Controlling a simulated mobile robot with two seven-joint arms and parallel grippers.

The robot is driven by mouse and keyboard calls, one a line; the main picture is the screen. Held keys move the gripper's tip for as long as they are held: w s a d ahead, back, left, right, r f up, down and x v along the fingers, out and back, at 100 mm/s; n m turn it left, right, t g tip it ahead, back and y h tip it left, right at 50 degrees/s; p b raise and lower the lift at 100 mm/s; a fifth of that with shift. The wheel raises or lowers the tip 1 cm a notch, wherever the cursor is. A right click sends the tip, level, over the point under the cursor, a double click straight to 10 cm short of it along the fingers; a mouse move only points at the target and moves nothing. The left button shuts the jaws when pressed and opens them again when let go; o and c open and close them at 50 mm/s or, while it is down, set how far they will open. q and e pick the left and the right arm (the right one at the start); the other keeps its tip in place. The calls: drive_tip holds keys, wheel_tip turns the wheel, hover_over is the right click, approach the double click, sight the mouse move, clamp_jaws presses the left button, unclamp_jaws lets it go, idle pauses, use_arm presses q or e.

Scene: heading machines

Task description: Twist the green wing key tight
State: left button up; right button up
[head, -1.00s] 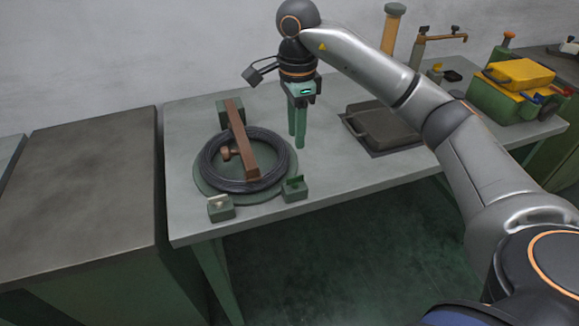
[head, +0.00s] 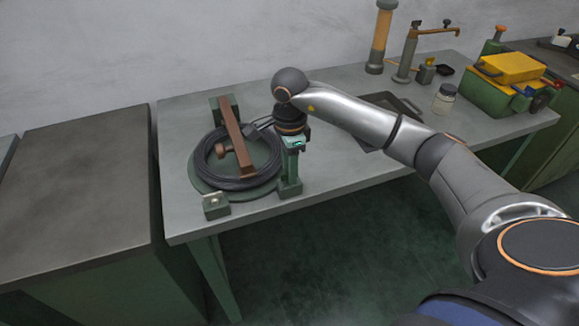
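My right gripper (head: 290,180) points straight down at the right front of the coil stand. A black wire coil (head: 213,179) lies on a round green plate (head: 207,188), under a brown bar (head: 236,142) with a brown knob (head: 222,149). A second small green block (head: 216,206) with a pale wing piece stands at the front left. My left gripper is not in view.
The grey workbench (head: 345,180) is clear to the right of my gripper. A dark tray (head: 401,103) lies behind my forearm. A jar (head: 444,98), an orange column (head: 384,38) and a green and yellow toolbox (head: 507,68) stand farther right. A dark cabinet (head: 80,180) is at left.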

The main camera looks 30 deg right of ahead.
drive_tip(key=shift+c, duration=0.2)
clamp_jaws()
